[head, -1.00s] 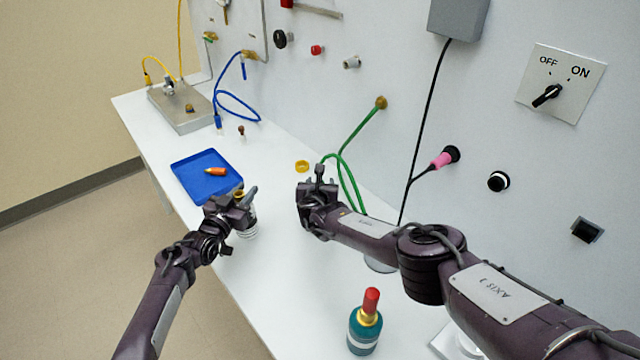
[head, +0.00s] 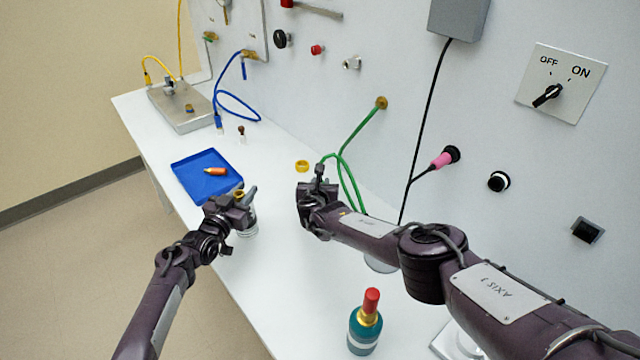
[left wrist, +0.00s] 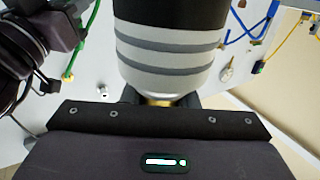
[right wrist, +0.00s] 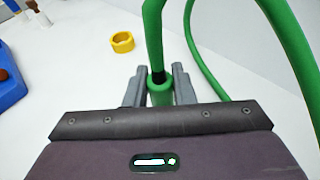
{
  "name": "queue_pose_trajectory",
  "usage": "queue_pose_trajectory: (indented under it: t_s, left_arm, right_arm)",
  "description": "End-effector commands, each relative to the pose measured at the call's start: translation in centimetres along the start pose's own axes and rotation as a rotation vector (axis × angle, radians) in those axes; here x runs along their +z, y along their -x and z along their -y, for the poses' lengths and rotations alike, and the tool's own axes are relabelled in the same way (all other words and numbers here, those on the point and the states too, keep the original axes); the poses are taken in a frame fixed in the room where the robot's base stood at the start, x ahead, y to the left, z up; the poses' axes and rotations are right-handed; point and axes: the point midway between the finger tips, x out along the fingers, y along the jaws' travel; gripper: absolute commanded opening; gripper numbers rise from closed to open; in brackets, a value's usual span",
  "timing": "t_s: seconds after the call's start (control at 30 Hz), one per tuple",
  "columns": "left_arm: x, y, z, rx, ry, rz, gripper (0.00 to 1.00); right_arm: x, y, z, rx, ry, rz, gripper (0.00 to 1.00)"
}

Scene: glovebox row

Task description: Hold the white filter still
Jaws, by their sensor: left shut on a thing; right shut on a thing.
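The white filter (head: 247,228) is a white cylinder with grey bands. It shows large in the left wrist view (left wrist: 170,55), where a brass-coloured neck shows at its end by the jaws. My left gripper (head: 243,197) is shut on the filter at that end, and the fingers are mostly hidden. My right gripper (head: 318,185) is shut on the end of the green hose (head: 347,150). In the right wrist view, the green hose end (right wrist: 160,92) sits between the two grey fingertips (right wrist: 159,84). The two grippers are apart, with bench showing between them.
A yellow ring (head: 302,166) lies on the white bench (head: 265,300) behind the grippers. A blue tray (head: 188,187) holds an orange-and-brown item (head: 215,171). A teal bottle with a red top (head: 365,325) stands near the front. Blue hose (head: 238,106) lies further back.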

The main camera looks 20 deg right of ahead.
Motion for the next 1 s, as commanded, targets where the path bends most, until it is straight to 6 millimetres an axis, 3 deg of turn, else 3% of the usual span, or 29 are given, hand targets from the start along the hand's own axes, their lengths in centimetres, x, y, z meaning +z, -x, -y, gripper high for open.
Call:
queue_pose_trajectory:
  t_s: [1.0]
  left_arm:
    - [0.2,0.0,0.0,0.0,0.001,0.003,0.0]
  right_arm:
    - [2.1,0.7,0.1,-0.001,-0.001,0.003,0.0]
